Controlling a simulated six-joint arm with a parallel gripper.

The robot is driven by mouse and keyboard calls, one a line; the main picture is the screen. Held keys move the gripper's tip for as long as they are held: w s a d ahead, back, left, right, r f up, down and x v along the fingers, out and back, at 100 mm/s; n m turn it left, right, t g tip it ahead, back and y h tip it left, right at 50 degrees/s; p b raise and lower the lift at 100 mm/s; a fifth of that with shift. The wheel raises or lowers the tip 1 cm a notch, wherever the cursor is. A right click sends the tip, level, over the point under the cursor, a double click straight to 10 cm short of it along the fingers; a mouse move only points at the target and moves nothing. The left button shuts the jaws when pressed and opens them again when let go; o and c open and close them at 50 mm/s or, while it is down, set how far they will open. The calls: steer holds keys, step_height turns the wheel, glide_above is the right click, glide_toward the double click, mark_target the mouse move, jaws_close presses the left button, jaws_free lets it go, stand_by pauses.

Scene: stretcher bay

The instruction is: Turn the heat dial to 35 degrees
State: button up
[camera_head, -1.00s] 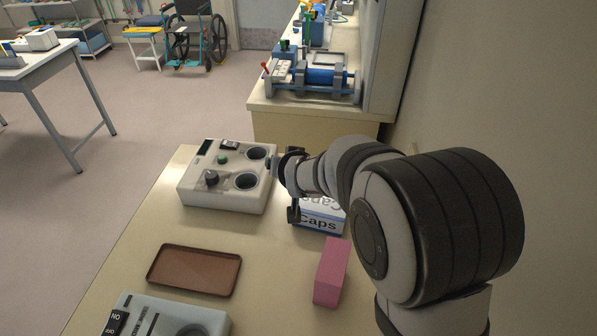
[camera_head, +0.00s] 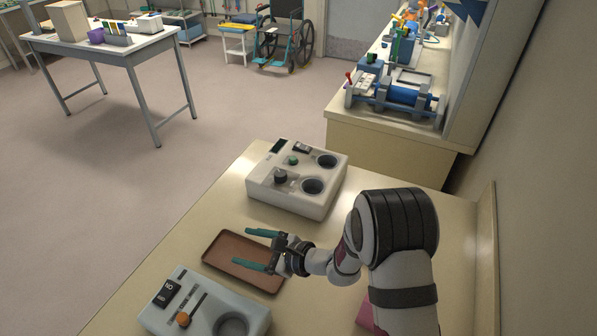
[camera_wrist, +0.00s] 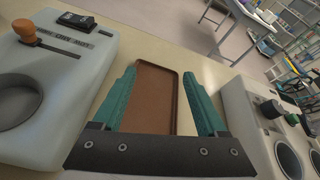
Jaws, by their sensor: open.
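The black dial knob (camera_head: 280,176) is on top of a white two-well device (camera_head: 312,205), near a green button (camera_head: 293,160). Any degree marks are too small to read. The knob also shows at the right in the wrist view (camera_wrist: 270,110). My gripper (camera_head: 256,250) is open and empty above the brown tray (camera_head: 222,270), its teal fingers pointing left. It is nearer the viewer than the white device and apart from the dial. In the wrist view my gripper (camera_wrist: 160,78) has its fingers on either side of the tray.
A grey device (camera_head: 205,312) with an orange-knobbed slider (camera_head: 183,320) and a well stands at the front left. A pink block (camera_head: 366,316) is mostly hidden by my arm. A wall bounds the bench on the right. A side bench (camera_head: 390,140) stands behind.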

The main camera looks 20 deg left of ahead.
steer(key=w+m+t+y, duration=0.2)
steer(key=w+m+t, duration=0.3)
steer(key=w+m, duration=0.1)
steer(key=m+t+h, duration=0.4)
steer(key=m+t, duration=0.2)
steer(key=t, duration=0.2)
glide_toward(282, 178)
steer(key=x, duration=1)
steer(key=shift+w+a+f, duration=0.1)
steer(key=shift+a, duration=0.05)
